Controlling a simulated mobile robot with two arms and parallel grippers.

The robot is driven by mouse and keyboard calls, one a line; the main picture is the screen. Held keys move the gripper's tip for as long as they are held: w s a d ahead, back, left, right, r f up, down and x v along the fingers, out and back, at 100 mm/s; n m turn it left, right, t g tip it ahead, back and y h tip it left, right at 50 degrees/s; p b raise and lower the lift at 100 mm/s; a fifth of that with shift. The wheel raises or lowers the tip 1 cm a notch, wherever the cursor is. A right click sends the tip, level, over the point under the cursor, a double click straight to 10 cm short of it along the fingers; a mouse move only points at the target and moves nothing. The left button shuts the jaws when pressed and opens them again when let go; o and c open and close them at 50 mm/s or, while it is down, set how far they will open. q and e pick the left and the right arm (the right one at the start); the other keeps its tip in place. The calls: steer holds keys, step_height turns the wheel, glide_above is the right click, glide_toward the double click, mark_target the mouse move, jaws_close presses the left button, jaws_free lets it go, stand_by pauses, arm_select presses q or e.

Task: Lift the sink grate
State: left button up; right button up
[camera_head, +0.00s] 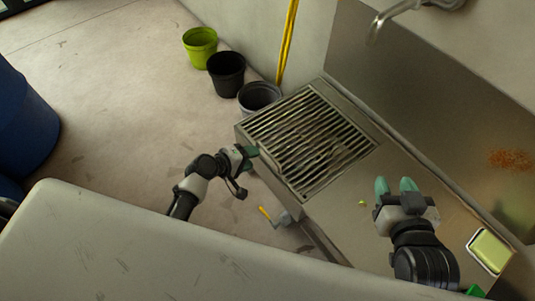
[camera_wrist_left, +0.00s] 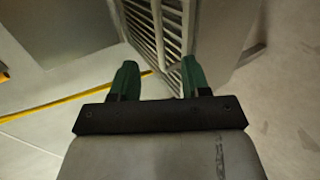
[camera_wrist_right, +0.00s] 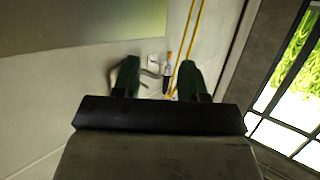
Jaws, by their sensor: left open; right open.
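The sink grate (camera_head: 312,138) is a metal slatted grid lying over the sink at the end of the steel counter. It also shows in the left wrist view (camera_wrist_left: 158,30), at the top. My left gripper (camera_head: 250,158) is open and empty beside the sink's left edge, close to the grate's near left side. My right gripper (camera_head: 395,185) is open and empty above the counter, to the right of the grate and apart from it.
A lime bucket (camera_head: 200,50), a black bucket (camera_head: 226,75) and a grey bucket (camera_head: 259,97) stand on the floor beyond the sink. A yellow pole (camera_head: 287,40) leans by the wall. A faucet (camera_head: 400,12) overhangs the counter. A sponge tray (camera_head: 489,250) lies at right.

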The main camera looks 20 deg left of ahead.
mark_target(267, 153)
arm_select(q)
steer(key=b+x, duration=0.4)
steer(key=x, duration=0.3)
steer(key=shift+d+f, duration=0.1)
steer(key=shift+w+d+f, duration=0.2)
steer(key=shift+w+d, duration=0.1)
steer(key=shift+w, duration=0.15)
arm_select(e)
step_height(267, 153, up, 12)
steer(key=s+a+t+y, duration=0.1)
steer(key=t+y, duration=0.3)
steer(key=t, duration=0.8)
steer(key=shift+s+a+r, duration=0.25)
steer(key=shift+s+a, duration=0.1)
steer(key=shift+s, duration=0.35)
arm_select(q)
jaws_close()
